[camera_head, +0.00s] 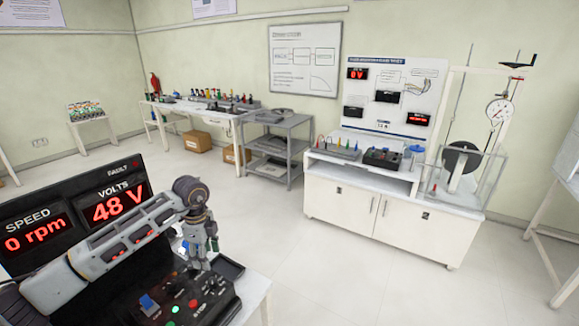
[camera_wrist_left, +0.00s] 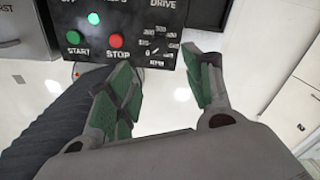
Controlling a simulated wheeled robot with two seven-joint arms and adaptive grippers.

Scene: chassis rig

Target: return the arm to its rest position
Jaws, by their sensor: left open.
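My left gripper (camera_head: 198,250) hangs down from my left arm, just behind the black control panel in the head view. In the left wrist view the left gripper (camera_wrist_left: 165,75) has its green-padded fingers spread apart with nothing between them. The control panel (camera_head: 210,302) has a blue switch (camera_head: 148,302), a green START button (camera_head: 175,310) and a red STOP button (camera_head: 193,303). START (camera_wrist_left: 74,38) and STOP (camera_wrist_left: 116,40) also show beyond the fingers in the left wrist view. My right gripper is not in view.
A display (camera_head: 72,215) reading 0 rpm and 48 V stands behind my left arm. A white cabinet (camera_head: 385,217) with a test rig is at the right. A grey shelf (camera_head: 283,150) and a bench (camera_head: 200,112) stand along the wall. The floor between is clear.

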